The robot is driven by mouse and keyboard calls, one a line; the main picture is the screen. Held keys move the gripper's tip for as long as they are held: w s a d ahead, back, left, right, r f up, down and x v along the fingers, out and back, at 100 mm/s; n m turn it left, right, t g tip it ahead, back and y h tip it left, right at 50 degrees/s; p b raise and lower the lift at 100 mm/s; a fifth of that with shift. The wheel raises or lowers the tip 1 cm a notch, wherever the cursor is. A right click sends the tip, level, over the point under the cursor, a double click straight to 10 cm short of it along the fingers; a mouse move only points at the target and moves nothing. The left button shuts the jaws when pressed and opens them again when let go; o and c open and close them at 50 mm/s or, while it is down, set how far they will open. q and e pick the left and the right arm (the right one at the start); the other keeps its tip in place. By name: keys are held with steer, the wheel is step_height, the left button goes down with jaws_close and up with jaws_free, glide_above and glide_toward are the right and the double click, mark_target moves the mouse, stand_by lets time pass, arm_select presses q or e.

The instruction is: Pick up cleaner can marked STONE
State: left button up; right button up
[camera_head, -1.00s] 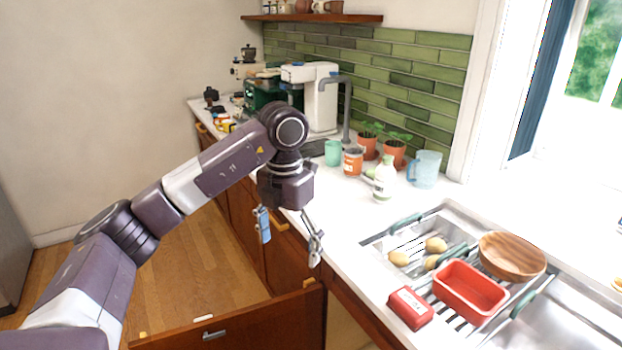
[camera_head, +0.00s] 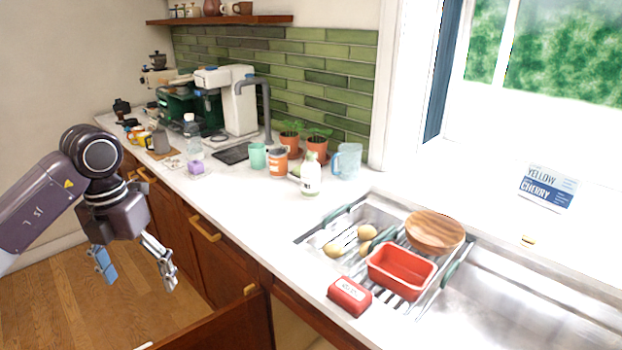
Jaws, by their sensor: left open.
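I cannot make out the word STONE on anything in view. An orange can (camera_head: 277,162) with a label too small to read stands on the counter, between a green cup and the plant pots. A white bottle (camera_head: 311,178) with a greenish label stands to its right. My left gripper (camera_head: 134,270) hangs over the floor in front of the counter's drawers, at the left. Its two fingers are spread wide with nothing between them. It is well apart from the can and the bottle. My right gripper is not in view.
An open drawer (camera_head: 215,328) juts out at the bottom. The sink rack holds potatoes, a red tray (camera_head: 402,271) and a wooden bowl (camera_head: 434,231). A red labelled block (camera_head: 349,295) sits near the front edge. A sign (camera_head: 548,188) reads YELLOW, CHERRY. The counter's middle is clear.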

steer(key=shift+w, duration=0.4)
